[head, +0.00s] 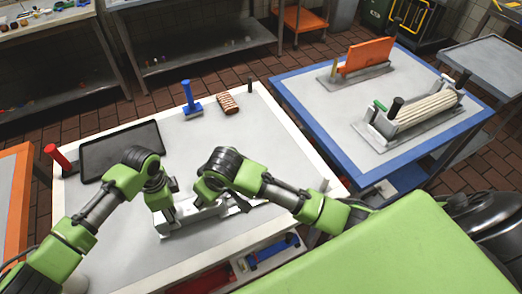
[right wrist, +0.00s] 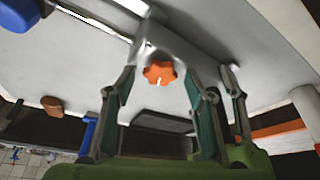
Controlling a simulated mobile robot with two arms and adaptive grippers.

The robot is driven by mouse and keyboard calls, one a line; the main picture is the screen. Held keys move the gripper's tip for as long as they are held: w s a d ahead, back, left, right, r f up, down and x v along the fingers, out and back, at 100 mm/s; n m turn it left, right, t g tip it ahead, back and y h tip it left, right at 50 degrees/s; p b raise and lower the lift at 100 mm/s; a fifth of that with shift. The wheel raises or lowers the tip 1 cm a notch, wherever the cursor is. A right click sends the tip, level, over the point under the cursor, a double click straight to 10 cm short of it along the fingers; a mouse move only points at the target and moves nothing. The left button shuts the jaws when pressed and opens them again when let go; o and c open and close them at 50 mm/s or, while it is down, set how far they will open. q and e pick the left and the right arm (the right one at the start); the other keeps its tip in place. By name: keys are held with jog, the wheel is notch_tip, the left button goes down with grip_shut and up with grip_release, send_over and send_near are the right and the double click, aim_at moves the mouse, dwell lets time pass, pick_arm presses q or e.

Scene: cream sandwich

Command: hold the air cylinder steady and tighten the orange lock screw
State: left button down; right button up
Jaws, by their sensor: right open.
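The orange lock screw (right wrist: 159,73) is a lobed knob on the end of a pale metal block in the right wrist view. In the head view, the pale metal fixture (head: 185,222), apparently the air cylinder, lies on the white table, partly hidden by my arms. My left gripper (head: 165,222) is at its left end; its fingers are too hidden to show their state. My right gripper (head: 203,198) is over its middle. The screw is hidden there.
A black tray (head: 120,151), a red-topped item (head: 55,155), a blue stand (head: 191,100) and a brown ribbed block (head: 228,104) stand on the same table. A blue-edged table (head: 330,125) at right holds an orange plate fixture (head: 367,56) and a roller device (head: 425,112).

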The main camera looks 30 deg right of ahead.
jog(key=n, duration=0.2)
jog(key=n+g+y, duration=0.1)
jog(key=n, duration=0.1)
jog(key=n+y, duration=0.1)
jog(key=n, duration=0.2)
jog(key=shift+w+d+g, duration=0.3)
jog(key=shift+g, duration=0.1)
jog(key=n, duration=0.2)
jog(key=n+g, duration=0.1)
jog(key=n, duration=0.1)
jog(key=n+g, duration=0.1)
jog(key=n, duration=0.1)
jog(key=shift+w+y, duration=0.3)
jog(key=d+v, duration=0.1)
jog(key=v, duration=1.1)
jog(key=s+d+m+h, duration=0.1)
jog(key=d+m+h, duration=0.3)
jog(key=d+m, duration=0.3)
jog(key=d, duration=0.3)
jog(key=shift+d+m, duration=0.3)
jog(key=shift+s, duration=0.15)
jog(key=s+a+n+t+y, duration=0.15)
jog(key=a+y, duration=0.25)
jog(key=a, duration=0.8)
jog(key=shift+n, duration=0.45)
jog(key=x, duration=1.2)
jog(key=shift+w+d+f, duration=0.1)
jog(key=shift+w+d, duration=0.05)
jog(key=shift+w, duration=0.2)
